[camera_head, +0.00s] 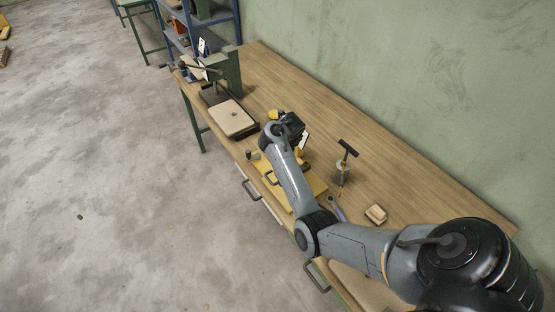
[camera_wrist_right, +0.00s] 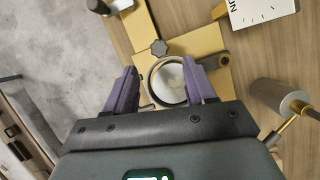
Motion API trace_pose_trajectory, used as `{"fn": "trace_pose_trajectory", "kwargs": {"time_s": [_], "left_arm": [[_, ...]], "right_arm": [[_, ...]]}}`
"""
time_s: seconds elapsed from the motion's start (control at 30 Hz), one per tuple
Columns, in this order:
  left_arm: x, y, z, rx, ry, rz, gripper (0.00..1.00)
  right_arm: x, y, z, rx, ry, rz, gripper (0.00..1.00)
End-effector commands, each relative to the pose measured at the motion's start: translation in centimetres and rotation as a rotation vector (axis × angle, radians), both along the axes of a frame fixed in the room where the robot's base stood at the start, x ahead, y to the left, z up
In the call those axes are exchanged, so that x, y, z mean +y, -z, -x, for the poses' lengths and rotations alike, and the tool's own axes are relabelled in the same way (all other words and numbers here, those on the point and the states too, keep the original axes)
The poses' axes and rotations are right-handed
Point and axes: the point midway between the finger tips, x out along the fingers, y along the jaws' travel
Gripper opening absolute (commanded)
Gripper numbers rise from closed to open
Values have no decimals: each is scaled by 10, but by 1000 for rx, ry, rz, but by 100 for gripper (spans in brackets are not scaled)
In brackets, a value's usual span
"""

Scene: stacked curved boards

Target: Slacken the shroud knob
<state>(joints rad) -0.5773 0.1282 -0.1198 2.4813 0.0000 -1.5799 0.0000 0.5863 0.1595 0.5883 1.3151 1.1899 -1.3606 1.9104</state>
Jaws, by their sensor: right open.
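A small black lobed knob (camera_wrist_right: 159,47), which looks like the shroud knob, sits on a yellow fixture (camera_wrist_right: 200,45) just beyond my fingertips in the right wrist view. Beside it, a dark ring (camera_wrist_right: 152,77) surrounds a pale round face. My right gripper (camera_wrist_right: 160,84) is open, its two purple fingers on either side of the ring; I cannot tell whether they touch it. The knob is not between the fingers. In the head view my right gripper (camera_head: 287,128) is over the bench and my arm hides much of the yellow fixture (camera_head: 314,182). My left gripper is not in view.
A white card with a dial scale (camera_wrist_right: 262,10) stands near the fixture. The bench's back right is clear.

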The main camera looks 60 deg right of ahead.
Motion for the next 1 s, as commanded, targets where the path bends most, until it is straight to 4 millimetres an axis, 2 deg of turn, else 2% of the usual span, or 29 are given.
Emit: {"fn": "trace_pose_trajectory", "kwargs": {"time_s": [0.03,0.2,0.4,0.87,1.0], "left_arm": [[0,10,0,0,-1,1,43],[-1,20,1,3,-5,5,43],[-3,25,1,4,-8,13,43],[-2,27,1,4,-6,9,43],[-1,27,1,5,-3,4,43]], "right_arm": [[-1,13,-3,-2,-1,-3,55],[-6,36,-11,-1,-1,-3,55],[-12,53,-18,-1,-1,0,55],[-14,60,-21,-2,-1,1,55],[-14,60,-21,-2,-1,1,33]]}}
